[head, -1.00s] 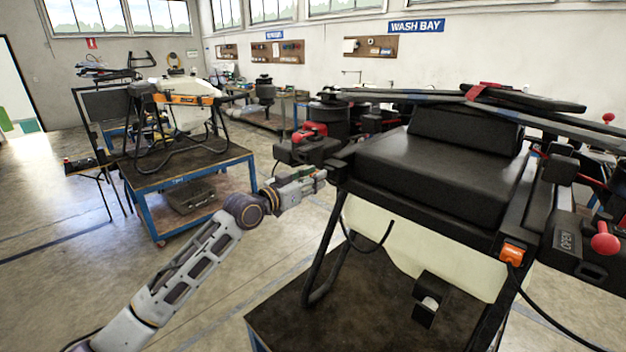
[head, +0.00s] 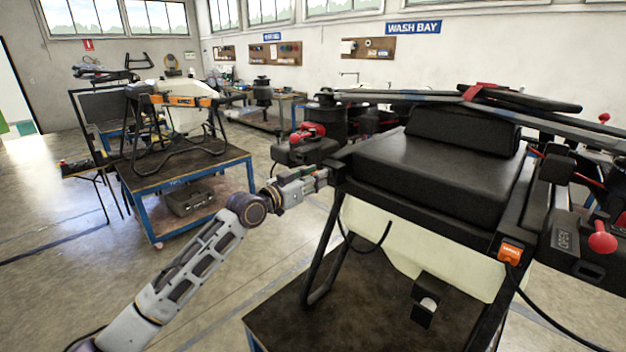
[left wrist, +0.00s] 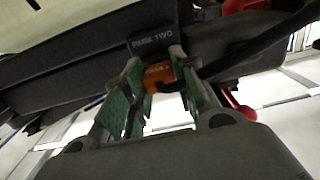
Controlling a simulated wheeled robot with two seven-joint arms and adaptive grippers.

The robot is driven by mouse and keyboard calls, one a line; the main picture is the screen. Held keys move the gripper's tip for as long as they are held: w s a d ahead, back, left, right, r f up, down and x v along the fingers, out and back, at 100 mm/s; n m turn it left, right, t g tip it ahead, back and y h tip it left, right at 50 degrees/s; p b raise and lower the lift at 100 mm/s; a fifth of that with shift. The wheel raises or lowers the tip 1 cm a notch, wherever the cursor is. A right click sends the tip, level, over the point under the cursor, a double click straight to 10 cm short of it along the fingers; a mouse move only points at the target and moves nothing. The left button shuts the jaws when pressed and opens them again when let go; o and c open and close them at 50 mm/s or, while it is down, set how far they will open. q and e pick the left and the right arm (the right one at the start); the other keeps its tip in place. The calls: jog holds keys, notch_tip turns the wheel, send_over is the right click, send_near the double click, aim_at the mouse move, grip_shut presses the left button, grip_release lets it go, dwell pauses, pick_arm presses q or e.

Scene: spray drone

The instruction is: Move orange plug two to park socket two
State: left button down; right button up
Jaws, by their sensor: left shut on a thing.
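An orange plug (left wrist: 158,74) with lettering I cannot fully read is between the green-padded fingers of my left gripper (left wrist: 162,92) in the left wrist view. The gripper is shut on it. A black cable (left wrist: 245,52) leads away to the right. A dark block marked PARK TWO (left wrist: 152,43) is directly behind the plug; I cannot tell how far the plug is seated in it. In the head view my left gripper (head: 326,176) is at the near left corner of the drone (head: 440,170), and the held plug is hidden there. My right gripper is not in view.
Another orange plug (head: 510,252) with a black cable is on the drone's front right. A red knob (head: 603,243) is beside an OPEN label. The drone stands on a dark-topped cart (head: 375,320). A second drone on a blue cart (head: 185,172) is at left. The floor between is clear.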

pick_arm(q)
jog(key=shift+w+d, duration=0.4)
jog(key=shift+d, duration=0.05)
dwell(0.4)
dwell(0.3)
jog(key=c, duration=1.5)
grip_release()
jog(key=shift+r, duration=0.1)
jog(key=o, duration=0.4)
jog(key=shift+w+d, duration=0.1)
jog(key=shift+o, duration=0.2)
jog(key=v, duration=1.2)
